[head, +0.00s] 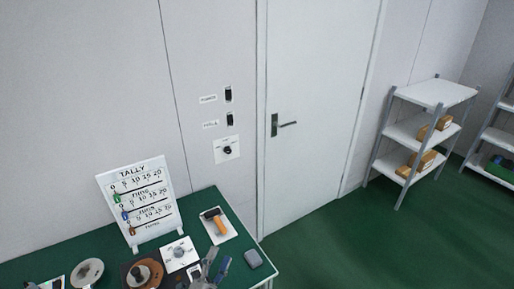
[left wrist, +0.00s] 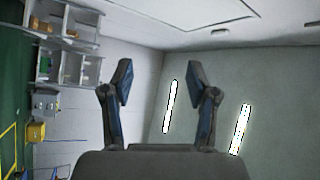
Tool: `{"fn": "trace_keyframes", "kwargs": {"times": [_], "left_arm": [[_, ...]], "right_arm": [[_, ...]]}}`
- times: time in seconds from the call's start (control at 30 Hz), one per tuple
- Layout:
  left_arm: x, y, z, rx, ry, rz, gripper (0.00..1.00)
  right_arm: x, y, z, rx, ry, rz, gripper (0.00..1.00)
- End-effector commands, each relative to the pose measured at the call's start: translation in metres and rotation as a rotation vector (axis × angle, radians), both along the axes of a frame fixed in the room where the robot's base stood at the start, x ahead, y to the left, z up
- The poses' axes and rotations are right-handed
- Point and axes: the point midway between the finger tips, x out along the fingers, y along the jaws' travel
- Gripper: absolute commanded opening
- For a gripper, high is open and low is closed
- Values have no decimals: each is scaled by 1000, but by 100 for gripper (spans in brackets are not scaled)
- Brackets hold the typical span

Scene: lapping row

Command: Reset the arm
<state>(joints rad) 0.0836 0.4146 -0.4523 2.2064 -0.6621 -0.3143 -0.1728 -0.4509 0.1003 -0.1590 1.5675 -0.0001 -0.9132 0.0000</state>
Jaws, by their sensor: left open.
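My left gripper (head: 216,262) shows at the bottom edge of the head view, its two grey and blue fingers pointing up in front of the green table (head: 205,203). In the left wrist view my left gripper (left wrist: 160,78) has its fingers spread wide with nothing between them. The rest of the left arm is mostly hidden below the head view. My right gripper is in neither view.
A closed door (head: 315,100) and shelves (head: 432,93) stand beyond. Green floor is open at right.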

Motion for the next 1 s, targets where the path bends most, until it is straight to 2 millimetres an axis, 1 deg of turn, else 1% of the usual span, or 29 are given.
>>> {"fn": "trace_keyframes", "kwargs": {"times": [0.03, 0.07, 0.1, 0.17, 0.2, 0.27, 0.3, 0.37, 0.4, 0.47, 0.5, 0.63, 0.77, 0.8, 0.83, 0.97, 1.0], "left_arm": [[-5, 25, -35, -122, 179, 98, 59], [-10, 39, -57, -186, 282, 155, 59], [-19, 55, -85, -261, 414, 225, 59], [-40, 74, -126, -358, 601, 322, 59], [-58, 84, -152, -413, 718, 381, 59], [-85, 94, -184, -481, 875, 457, 59], [-104, 98, -202, -515, 968, 502, 59], [-131, 102, -224, -557, 1090, 557, 59], [-148, 104, -236, -583, 1163, 591, 59], [-172, 106, -250, -609, 1259, 634, 59], [-188, 106, -259, -626, 1322, 662, 59], [-238, 105, -278, -669, 1501, 739, 59], [-285, 102, -288, -698, 1666, 808, 59], [-278, 102, -303, -692, 1664, 808, 59], [-275, 102, -313, -689, 1665, 809, 59], [-270, 100, -355, -680, 1677, 814, 59], [-269, 100, -369, -678, 1682, 816, 59]], "right_arm": [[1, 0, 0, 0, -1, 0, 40], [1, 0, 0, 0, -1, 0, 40], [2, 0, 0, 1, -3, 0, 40], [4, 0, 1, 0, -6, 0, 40], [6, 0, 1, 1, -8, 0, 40], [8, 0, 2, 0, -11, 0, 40], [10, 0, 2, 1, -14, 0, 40], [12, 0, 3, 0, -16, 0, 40], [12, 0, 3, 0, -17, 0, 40], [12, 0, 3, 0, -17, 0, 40], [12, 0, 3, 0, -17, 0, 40], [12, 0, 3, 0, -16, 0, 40], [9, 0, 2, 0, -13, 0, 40], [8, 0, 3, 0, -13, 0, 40], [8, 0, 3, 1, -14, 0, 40], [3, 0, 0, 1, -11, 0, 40], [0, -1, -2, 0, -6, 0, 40]]}}
